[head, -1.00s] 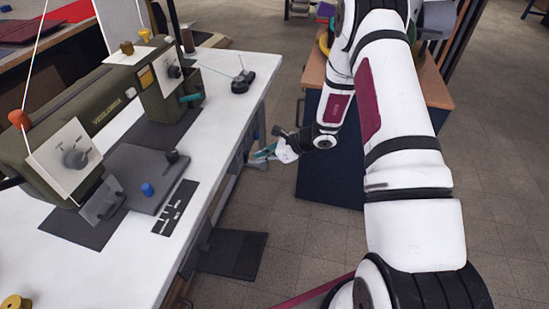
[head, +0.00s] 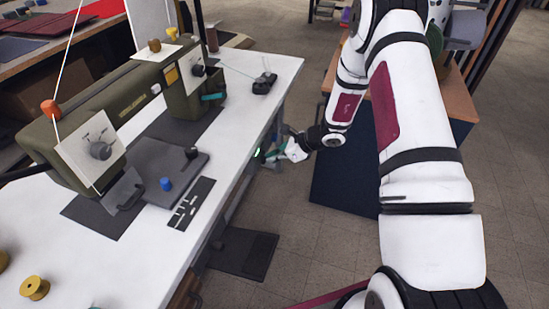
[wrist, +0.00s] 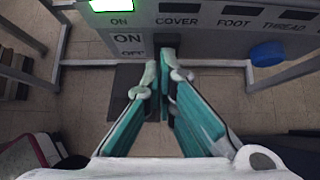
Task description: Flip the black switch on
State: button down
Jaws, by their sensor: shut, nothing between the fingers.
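My gripper (wrist: 160,68) is shut and empty, with its teal fingers pointing at a grey panel (wrist: 210,42) under the table edge. Its fingertips are at the panel, just right of the ON/OFF label (wrist: 128,42). A dark part that looks like the black switch (wrist: 172,88) shows beside and behind the fingertips; they cover much of it, so its position and any contact are unclear. A green lamp (wrist: 112,5) above "ON" is lit. In the head view, my gripper (head: 272,156) is at the table's right side, next to a green glow (head: 257,152).
The panel also carries COVER, FOOT and THREAD labels and a blue knob (wrist: 268,54). A green sewing machine (head: 110,105) stands on the white table (head: 110,270). A dark foot pedal (head: 243,252) lies on the floor below. A wooden-topped cabinet (head: 452,95) stands behind my arm.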

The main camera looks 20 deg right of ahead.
jog(key=shift+r, duration=0.1)
jog(key=shift+r+p, duration=0.35)
jog(key=shift+r, duration=0.4)
